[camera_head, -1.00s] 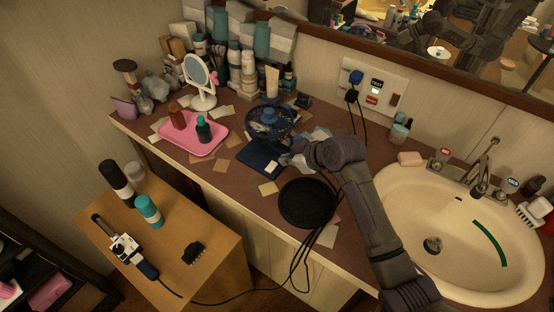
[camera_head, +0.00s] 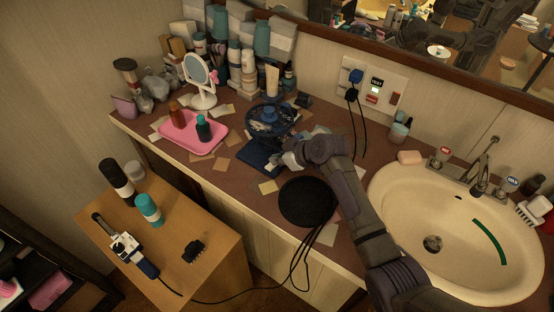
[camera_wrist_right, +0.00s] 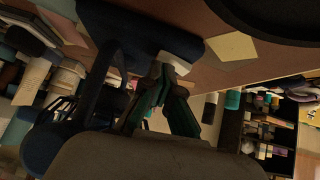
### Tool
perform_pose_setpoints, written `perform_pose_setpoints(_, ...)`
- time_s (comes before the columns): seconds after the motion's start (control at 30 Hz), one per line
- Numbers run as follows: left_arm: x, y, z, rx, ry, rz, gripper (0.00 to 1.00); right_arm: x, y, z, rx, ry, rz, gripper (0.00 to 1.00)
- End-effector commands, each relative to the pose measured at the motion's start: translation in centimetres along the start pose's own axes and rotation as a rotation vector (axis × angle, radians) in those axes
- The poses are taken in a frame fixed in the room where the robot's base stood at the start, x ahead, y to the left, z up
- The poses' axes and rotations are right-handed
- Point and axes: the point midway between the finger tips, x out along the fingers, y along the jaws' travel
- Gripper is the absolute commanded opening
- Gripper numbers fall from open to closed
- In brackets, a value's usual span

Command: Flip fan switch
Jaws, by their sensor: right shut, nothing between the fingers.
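A small dark blue desk fan (camera_head: 268,122) with a wire cage stands on the counter. Its flat blue base (camera_head: 258,154) points toward the counter's front edge. A white rocker switch (camera_wrist_right: 178,63) shows at the end of the base in the wrist view; in the head view my gripper largely hides it. My right gripper (camera_head: 283,161) is low over the counter, just right of the base. In the wrist view its closed, empty fingers (camera_wrist_right: 160,72) reach right up to the switch; whether they touch it I cannot tell. My left gripper is out of view.
A round black pad (camera_head: 306,202) lies in front of my right arm, with black cords hanging off the counter. A pink tray (camera_head: 190,146) with bottles is left of the fan. The sink (camera_head: 400,215) is at right. Loose paper notes surround the base.

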Motion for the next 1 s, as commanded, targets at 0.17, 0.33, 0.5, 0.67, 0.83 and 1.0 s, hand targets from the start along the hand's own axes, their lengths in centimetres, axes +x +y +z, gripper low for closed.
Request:
perform_pose_setpoints(0.17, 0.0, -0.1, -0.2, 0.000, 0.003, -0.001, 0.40, 0.2, -0.3, 0.5, -0.003, -0.010, -0.001, 0.00)
perform_pose_setpoints(0.33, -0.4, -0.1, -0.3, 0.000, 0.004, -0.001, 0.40, 0.1, -0.6, 0.5, -0.003, -0.014, -0.002, 0.00)
perform_pose_setpoints(0.5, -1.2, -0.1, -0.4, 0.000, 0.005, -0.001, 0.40, 0.0, -1.5, 0.5, -0.003, -0.017, -0.006, 0.00)
perform_pose_setpoints(0.67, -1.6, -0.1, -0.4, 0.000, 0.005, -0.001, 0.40, 0.0, -2.1, 0.5, -0.001, -0.018, -0.008, 0.00)
perform_pose_setpoints(0.83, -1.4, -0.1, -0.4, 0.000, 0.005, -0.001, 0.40, 0.1, -2.1, 0.6, -0.001, -0.018, -0.008, 0.00)
perform_pose_setpoints(1.0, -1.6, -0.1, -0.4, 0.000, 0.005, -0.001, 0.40, 0.0, -2.1, 0.5, -0.001, -0.018, -0.008, 0.00)
